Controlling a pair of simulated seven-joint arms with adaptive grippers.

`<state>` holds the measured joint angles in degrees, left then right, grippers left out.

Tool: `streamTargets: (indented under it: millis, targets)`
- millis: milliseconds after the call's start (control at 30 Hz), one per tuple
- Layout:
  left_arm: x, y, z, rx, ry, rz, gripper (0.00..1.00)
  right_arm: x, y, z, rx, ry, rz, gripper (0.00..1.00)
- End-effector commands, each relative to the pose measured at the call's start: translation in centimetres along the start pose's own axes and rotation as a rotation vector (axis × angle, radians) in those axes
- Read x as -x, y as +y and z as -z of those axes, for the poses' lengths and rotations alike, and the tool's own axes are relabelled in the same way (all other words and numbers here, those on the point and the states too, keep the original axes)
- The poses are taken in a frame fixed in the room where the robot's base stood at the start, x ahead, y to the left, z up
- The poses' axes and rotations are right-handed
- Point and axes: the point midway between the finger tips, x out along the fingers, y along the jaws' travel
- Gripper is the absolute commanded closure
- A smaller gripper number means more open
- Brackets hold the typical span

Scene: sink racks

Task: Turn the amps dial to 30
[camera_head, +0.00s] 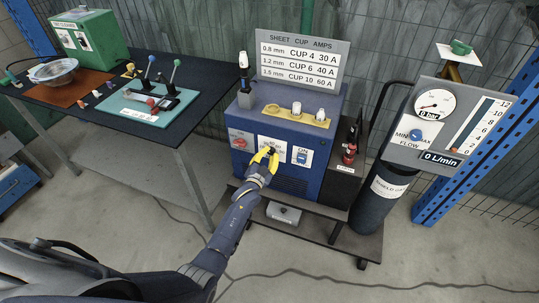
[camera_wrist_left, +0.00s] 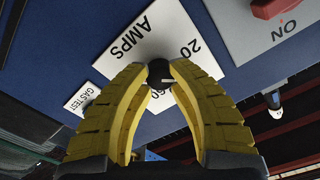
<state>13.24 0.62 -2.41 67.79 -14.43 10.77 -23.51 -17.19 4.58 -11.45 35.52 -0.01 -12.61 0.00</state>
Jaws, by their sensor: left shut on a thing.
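The amps dial (camera_wrist_left: 160,73) is a small black knob with a short white mark, on the white AMPS plate (camera_wrist_left: 160,45) of the blue welder (camera_head: 285,130). "AMPS", "20" and part of "60" are readable; other figures are hidden. My left gripper (camera_head: 267,153) has yellow fingers and is at the welder's front. In the left wrist view its fingertips (camera_wrist_left: 159,70) are closed around the knob, one on each side. The exact setting of the white mark cannot be told. The sheet, cup and amps chart (camera_head: 300,62) reads 0.8 mm, CUP 4, 30 A on its top line. My right gripper is not in view.
A GAS TEST label (camera_wrist_left: 83,98) is close by. A gas cylinder (camera_head: 380,195) with a gauge panel (camera_head: 440,120) stands right; a dark bench (camera_head: 110,100) stands left.

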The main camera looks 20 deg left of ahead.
Motion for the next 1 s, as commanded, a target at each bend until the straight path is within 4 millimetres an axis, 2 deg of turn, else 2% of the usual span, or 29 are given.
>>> streamTargets:
  millis: [33,367,400,667,1000]
  targets:
    - [0.2,0.13,-0.56,-0.005,-0.011,-0.004,1.0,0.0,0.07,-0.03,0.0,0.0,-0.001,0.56]
    - [0.21,0.11,-0.62,-0.007,-0.012,-0.004,1.0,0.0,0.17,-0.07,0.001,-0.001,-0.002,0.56]
    - [0.22,0.11,-0.62,-0.007,-0.012,-0.004,0.77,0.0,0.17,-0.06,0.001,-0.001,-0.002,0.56]
    - [0.11,0.04,-0.33,-0.005,-0.006,-0.002,0.47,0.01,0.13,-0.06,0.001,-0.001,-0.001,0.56]
    - [0.36,0.02,-0.18,-0.004,-0.003,-0.001,0.46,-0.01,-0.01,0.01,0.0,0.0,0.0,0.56]
